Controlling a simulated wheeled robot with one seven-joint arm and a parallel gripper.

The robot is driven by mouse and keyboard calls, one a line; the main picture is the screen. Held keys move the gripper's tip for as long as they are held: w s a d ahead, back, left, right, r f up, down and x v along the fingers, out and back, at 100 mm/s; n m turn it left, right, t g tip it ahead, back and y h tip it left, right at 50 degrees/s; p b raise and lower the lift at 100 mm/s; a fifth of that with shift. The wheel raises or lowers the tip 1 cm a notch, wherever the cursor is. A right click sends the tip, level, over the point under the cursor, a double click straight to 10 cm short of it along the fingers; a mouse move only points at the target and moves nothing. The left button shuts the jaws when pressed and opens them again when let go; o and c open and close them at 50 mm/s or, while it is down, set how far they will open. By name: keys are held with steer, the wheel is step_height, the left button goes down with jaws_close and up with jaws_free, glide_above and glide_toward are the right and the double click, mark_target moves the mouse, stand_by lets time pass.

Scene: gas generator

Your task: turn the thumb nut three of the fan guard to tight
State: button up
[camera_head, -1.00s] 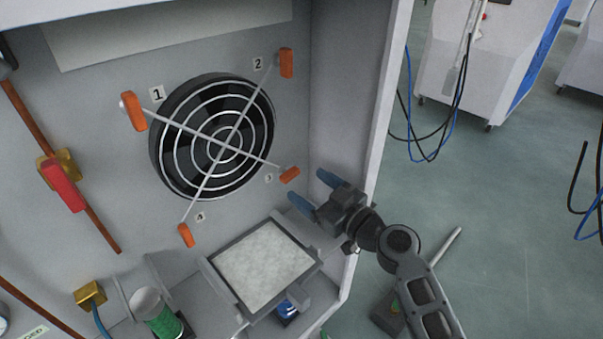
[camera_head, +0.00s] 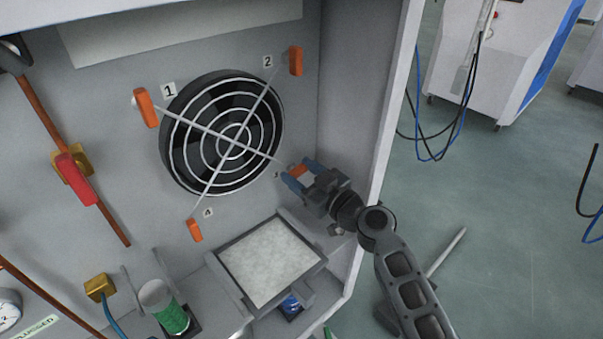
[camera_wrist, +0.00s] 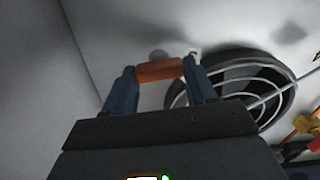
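The fan guard (camera_head: 233,141) is a round wire grille with crossed rods over a black fan on the grey panel. It also shows in the wrist view (camera_wrist: 262,100). Thumb nut three (camera_head: 300,171) is an orange bar at the guard's lower right rod end. My gripper (camera_head: 301,172) has its two blue fingers on either side of this nut. In the wrist view the nut (camera_wrist: 159,71) spans the gap between the fingertips (camera_wrist: 160,64), its ends at or very near both fingers. Whether they press on it is unclear.
Other orange nuts stand at label 1 (camera_head: 146,108), label 2 (camera_head: 295,61) and label 4 (camera_head: 194,230). A framed pale panel (camera_head: 268,261) lies below my gripper. The cabinet's side wall (camera_head: 352,100) is close on the right.

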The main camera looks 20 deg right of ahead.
steer(key=c, duration=0.6)
steer(key=shift+f, duration=0.1)
steer(key=m+b, duration=0.2)
steer(key=m, duration=0.6)
steer(key=shift+w+d+m+b, duration=0.1)
steer(key=shift+d+m+b, duration=0.05)
steer(key=shift+m+b, duration=0.2)
steer(key=m, duration=0.5)
steer(key=shift+d+f+m, duration=0.1)
steer(key=shift+m, duration=0.15)
steer(key=m+p, duration=0.1)
steer(key=m, duration=0.4)
steer(key=shift+f+p, duration=0.15)
steer(key=shift+p, duration=0.15)
steer(key=shift+m, duration=0.3)
